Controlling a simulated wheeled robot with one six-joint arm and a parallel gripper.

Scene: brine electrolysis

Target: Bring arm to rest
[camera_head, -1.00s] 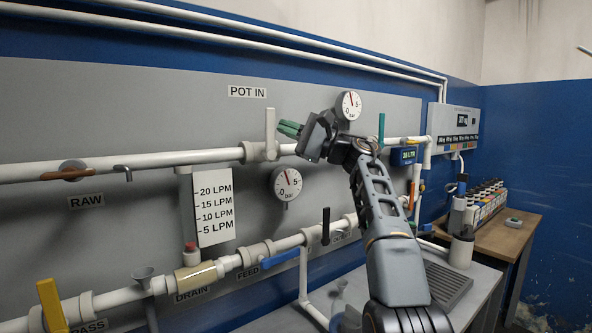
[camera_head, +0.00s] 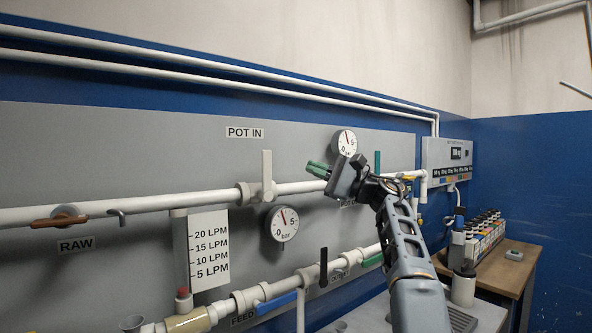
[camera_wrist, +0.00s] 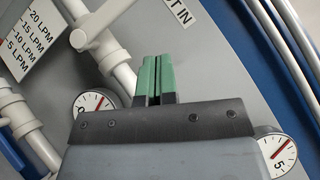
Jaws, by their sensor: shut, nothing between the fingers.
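My gripper (camera_head: 317,170) is raised in front of the grey panel (camera_head: 90,140), to the right of the white POT IN valve handle (camera_head: 267,172). Its green fingers are together with nothing between them, and they point left in the head view. In the wrist view the shut fingertips (camera_wrist: 158,76) point up at the panel, between two round gauges. My arm reaches up from the lower right and hides part of the panel and pipes behind it.
One gauge (camera_head: 344,143) sits just above my gripper, another (camera_head: 282,223) lower left. White pipes (camera_head: 140,203) with a black handle (camera_head: 323,266) and blue handle (camera_head: 276,303) cross the panel. A wooden table (camera_head: 515,268) with several bottles (camera_head: 482,235) stands right.

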